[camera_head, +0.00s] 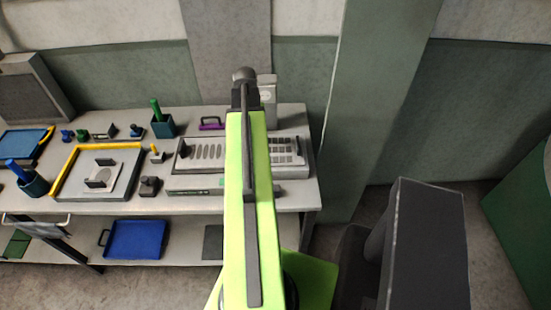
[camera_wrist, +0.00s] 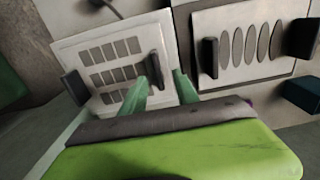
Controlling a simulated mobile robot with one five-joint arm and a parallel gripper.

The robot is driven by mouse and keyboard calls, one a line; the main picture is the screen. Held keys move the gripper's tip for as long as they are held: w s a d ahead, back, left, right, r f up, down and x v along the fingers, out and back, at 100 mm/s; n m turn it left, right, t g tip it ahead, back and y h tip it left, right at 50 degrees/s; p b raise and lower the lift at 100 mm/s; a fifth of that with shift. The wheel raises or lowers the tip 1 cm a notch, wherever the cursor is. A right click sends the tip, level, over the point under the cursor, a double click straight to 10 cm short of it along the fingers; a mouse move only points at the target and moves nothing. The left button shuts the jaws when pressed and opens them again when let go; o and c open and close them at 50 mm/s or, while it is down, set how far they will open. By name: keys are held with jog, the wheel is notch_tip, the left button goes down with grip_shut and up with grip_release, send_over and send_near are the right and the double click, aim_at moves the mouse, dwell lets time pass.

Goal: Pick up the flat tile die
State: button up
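A pale plate with a grid of grey rectangular tiles (camera_wrist: 110,62), which fits the flat tile die, lies at the left of the wrist view, with dark blocks at its two sides. In the head view the tile grid (camera_head: 286,152) shows at the right of the bench, partly hidden by my arm. In the head view my arm hides the gripper.
A second plate with grey ovals (camera_wrist: 250,45) lies to the right, between dark blocks; it also shows in the head view (camera_head: 207,152). The bench holds a yellow-edged tray (camera_head: 137,146), a teal cup (camera_head: 163,127) and a purple handle (camera_head: 211,124). A blue tray (camera_head: 135,239) is on the lower shelf.

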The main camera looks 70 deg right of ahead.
jog(key=shift+f, duration=0.1)
notch_tip(320, 180, down, 5)
jog(key=b, duration=0.5)
jog(key=shift+s+f, duration=0.15)
jog(key=shift+f, duration=0.05)
jog(key=shift+r, duration=0.2)
grip_shut()
dwell(0.8)
